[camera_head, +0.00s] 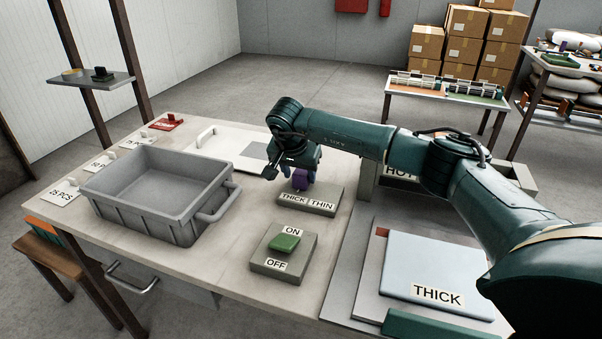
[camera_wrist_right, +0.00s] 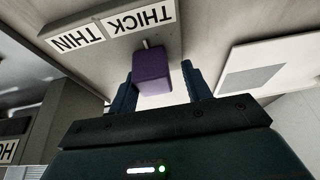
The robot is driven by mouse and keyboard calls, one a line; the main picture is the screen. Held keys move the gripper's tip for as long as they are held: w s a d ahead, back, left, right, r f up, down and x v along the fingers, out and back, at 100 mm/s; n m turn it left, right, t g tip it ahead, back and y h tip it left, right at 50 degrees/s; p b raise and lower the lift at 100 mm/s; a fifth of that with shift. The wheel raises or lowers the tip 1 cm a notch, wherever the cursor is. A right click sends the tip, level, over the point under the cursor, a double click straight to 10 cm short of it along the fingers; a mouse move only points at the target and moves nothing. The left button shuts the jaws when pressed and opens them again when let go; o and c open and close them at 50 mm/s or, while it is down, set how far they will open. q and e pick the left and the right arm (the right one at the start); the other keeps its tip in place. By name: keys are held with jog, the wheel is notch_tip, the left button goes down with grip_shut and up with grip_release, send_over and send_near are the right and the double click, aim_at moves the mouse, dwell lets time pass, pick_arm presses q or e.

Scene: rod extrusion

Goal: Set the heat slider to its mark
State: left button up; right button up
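A grey unit with a "HOT" label (camera_head: 400,172) stands behind my right arm in the head view. The arm covers much of it, and no heat slider or mark can be made out. Part of the label also shows in the wrist view (camera_wrist_right: 8,150). My right gripper (camera_head: 299,182) is at the purple knob (camera_head: 301,179) of the "THICK / THIN" box (camera_head: 318,207). In the wrist view the knob (camera_wrist_right: 153,72) stands between the two open fingers, with a gap visible on its right side. My left gripper is not in view.
A grey bin (camera_head: 150,215) stands on the left of the table (camera_head: 215,280). A green switch (camera_head: 285,242) marked "ON" and "OFF" sits in front of the knob box. A pale panel marked "THICK" (camera_head: 425,265) lies at the right. A white board (camera_head: 225,150) lies behind the bin.

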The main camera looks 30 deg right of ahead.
jog(key=shift+o, duration=0.6)
jog(key=shift+s, duration=0.1)
jog(key=v, duration=1.3)
